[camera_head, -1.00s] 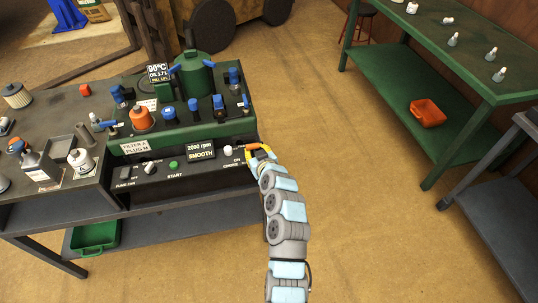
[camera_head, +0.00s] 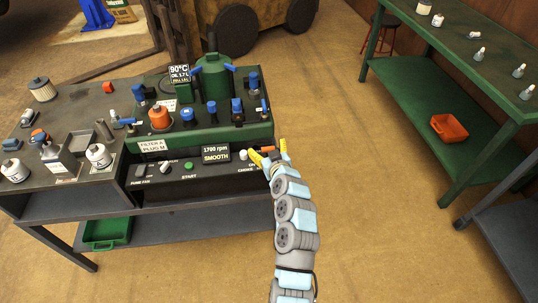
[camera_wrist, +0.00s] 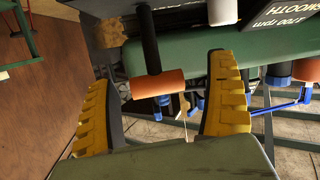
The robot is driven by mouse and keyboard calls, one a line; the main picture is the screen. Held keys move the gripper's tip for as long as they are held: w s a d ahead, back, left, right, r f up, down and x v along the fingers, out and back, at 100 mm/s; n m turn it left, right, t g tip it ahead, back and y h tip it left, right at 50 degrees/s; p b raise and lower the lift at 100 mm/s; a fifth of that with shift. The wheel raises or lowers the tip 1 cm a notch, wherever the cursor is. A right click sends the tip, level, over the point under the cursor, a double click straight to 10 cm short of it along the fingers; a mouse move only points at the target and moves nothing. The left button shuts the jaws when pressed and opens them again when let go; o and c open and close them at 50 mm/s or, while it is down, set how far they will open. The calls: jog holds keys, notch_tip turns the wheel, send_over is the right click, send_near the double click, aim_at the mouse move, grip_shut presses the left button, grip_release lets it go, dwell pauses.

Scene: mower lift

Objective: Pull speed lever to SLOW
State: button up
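The lever I take for the speed lever is a black rod with an orange-brown cylindrical grip (camera_wrist: 158,83) in the wrist view. My gripper (camera_wrist: 160,80) has its yellow fingers spread, with the grip between them and gaps visible on both sides. In the head view my gripper (camera_head: 264,154) is at the right end of the black control panel (camera_head: 205,172) and hides the lever. The panel's display (camera_head: 216,154) reads 1700 rpm SMOOTH. SLOW markings are not legible.
A white knob (camera_head: 244,155) sits just left of my gripper. A green start button (camera_head: 189,166) is farther left. The green engine block (camera_head: 215,132) carries blue-topped parts above the panel. The floor right of the bench is clear up to a green table (camera_head: 450,110).

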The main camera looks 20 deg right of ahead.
jog(key=shift+f, duration=0.35)
jog(key=shift+s+f, duration=0.35)
jog(key=shift+f, duration=0.25)
jog(key=shift+s+d, duration=0.15)
jog(key=shift+s, duration=0.5)
jog(key=r+v, duration=0.1)
jog(key=v, duration=1)
jog(key=shift+w, duration=0.15)
